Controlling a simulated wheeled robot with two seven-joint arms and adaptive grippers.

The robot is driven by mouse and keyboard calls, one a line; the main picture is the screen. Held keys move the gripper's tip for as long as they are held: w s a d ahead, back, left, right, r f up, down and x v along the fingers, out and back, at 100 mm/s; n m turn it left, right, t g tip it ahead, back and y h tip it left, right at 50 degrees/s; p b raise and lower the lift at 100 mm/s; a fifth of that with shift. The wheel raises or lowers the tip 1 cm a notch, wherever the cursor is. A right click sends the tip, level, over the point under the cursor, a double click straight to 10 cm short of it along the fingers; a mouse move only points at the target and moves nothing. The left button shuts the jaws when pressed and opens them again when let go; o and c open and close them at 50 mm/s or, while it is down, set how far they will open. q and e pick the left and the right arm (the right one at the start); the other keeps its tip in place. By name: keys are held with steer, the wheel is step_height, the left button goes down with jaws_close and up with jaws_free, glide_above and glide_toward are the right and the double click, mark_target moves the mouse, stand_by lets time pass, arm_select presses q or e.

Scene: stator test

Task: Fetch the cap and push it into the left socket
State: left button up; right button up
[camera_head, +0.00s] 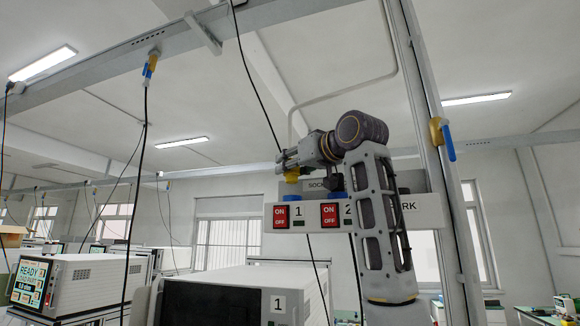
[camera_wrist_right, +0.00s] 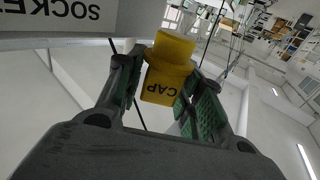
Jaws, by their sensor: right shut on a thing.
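The yellow cap (camera_head: 292,176), with its label reading CAP upside down in the right wrist view (camera_wrist_right: 163,87), is between the fingers of my right gripper (camera_head: 287,162). That gripper is shut on the cap and holds it above the left end of the socket panel (camera_head: 375,214). A blue socket top (camera_head: 292,198) shows just below the cap, over the number 1. Whether cap and socket touch is not clear. A second blue socket top (camera_head: 335,195) shows over number 2, partly hidden by my right arm. My left gripper is not in view.
Red ON/OFF switches (camera_head: 281,216) sit on the panel front. A metal post (camera_head: 440,140) with a blue-handled valve (camera_head: 447,139) stands to the right. Cables hang below and left of the panel. White instrument boxes (camera_head: 92,280) stand lower left.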

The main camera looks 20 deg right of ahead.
mark_target(295, 177)
steer(key=shift+s, duration=0.1)
steer(key=shift+w+f, duration=0.25)
steer(key=shift+f, duration=0.05)
steer(key=shift+s+f, duration=0.15)
steer(key=shift+f, duration=0.75)
stand_by(0.5)
steer(key=shift+s+f+b, duration=0.1)
steer(key=shift+f+b, duration=0.45)
steer(key=shift+f, duration=0.15)
stand_by(0.6)
